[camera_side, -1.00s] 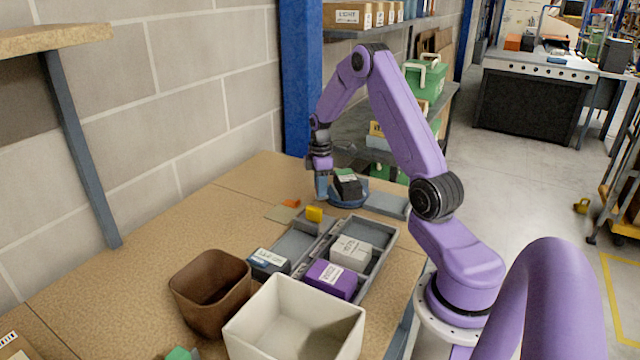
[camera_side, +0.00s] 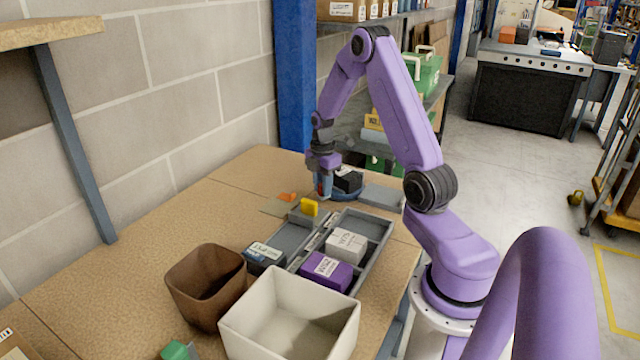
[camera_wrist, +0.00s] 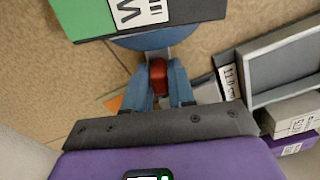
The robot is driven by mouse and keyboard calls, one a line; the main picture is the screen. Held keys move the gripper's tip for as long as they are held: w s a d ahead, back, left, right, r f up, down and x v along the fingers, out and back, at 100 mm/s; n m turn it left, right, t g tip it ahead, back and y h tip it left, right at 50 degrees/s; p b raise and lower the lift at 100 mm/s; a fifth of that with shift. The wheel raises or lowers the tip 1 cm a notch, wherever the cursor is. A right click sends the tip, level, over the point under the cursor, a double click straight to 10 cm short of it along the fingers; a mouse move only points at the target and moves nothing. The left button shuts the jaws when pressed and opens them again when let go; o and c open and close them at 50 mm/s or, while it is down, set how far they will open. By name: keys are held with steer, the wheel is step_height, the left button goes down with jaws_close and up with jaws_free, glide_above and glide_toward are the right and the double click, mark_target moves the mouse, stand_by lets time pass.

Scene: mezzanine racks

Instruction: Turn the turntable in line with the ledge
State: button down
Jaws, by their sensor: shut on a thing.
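The turntable is a low blue disc (camera_side: 347,194) at the far end of the bench, carrying a black and green box (camera_side: 348,180) with a white label. It also shows in the wrist view (camera_wrist: 150,38), with the box's green side (camera_wrist: 90,18) above. My gripper (camera_side: 324,194) is low at the turntable's near left edge. In the wrist view, its blue fingers (camera_wrist: 159,85) are shut on a red handle (camera_wrist: 158,77) at the disc's rim. A flat grey slab (camera_side: 383,197), apparently the ledge, lies right of the turntable. Its alignment cannot be judged from here.
A grey divided tray (camera_side: 372,225) holds white (camera_side: 346,246) and purple (camera_side: 326,271) boxes. Brown (camera_side: 205,287) and white (camera_side: 290,318) bins stand nearer. The bench's left side is mostly clear.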

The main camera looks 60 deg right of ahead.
steer(key=shift+s+a+n, duration=0.25)
steer(key=shift+s+n, duration=0.95)
steer(key=shift+n, duration=0.4)
steer(key=shift+s, duration=0.2)
steer(key=c, duration=1)
jaws_free()
steer(key=shift+c, duration=0.2)
steer(key=shift+r, duration=0.1)
steer(key=shift+r, duration=0.3)
step_height(320, 180, up, 17)
steer(key=shift+f, duration=0.15)
